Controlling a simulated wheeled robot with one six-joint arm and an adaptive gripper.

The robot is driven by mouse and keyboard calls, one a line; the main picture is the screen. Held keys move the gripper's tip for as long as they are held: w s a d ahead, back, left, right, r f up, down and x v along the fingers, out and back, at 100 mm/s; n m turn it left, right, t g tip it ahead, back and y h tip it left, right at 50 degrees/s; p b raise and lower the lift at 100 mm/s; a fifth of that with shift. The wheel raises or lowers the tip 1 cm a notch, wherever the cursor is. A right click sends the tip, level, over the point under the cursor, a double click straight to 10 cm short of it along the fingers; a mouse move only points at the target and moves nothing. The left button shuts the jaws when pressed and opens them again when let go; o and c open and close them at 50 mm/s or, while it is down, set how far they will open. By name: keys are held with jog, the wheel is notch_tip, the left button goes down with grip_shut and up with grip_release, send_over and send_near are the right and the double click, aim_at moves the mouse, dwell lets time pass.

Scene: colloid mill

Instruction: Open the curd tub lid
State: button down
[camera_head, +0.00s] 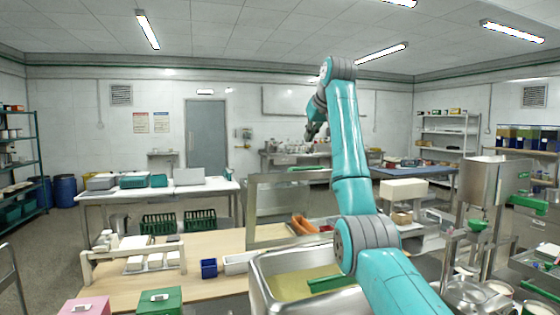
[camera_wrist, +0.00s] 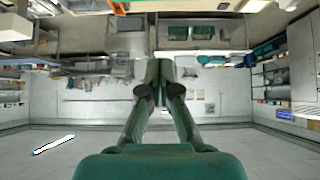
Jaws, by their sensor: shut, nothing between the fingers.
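A green box (camera_head: 160,300) with a pale handle on its closed lid stands at the bottom left in the head view, cut off by the frame. A pink box (camera_head: 86,306) with a similar handle stands left of it. I cannot tell for sure which is the curd tub. My gripper (camera_head: 311,131) is raised high, far above and to the right of both boxes, and looks small and dark in the head view. In the wrist view my gripper (camera_wrist: 163,72) is shut and empty, with its fingers together. Neither box can be made out in the wrist view.
A steel vat (camera_head: 258,287) with yellowish contents stands right of the green box. A steel hopper machine (camera_head: 486,183) stands at right. The air around the raised gripper is clear.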

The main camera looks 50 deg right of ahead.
jog(key=shift+w+d+f, duration=0.3)
jog(key=shift+w+f, duration=0.2)
jog(key=shift+f, duration=0.95)
jog(key=shift+w+d+f, duration=0.3)
jog(key=shift+w+f, duration=0.2)
jog(key=shift+f, duration=0.95)
jog(key=shift+w+d+f, duration=0.3)
jog(key=shift+w+f, duration=0.2)
jog(key=shift+f, duration=0.95)
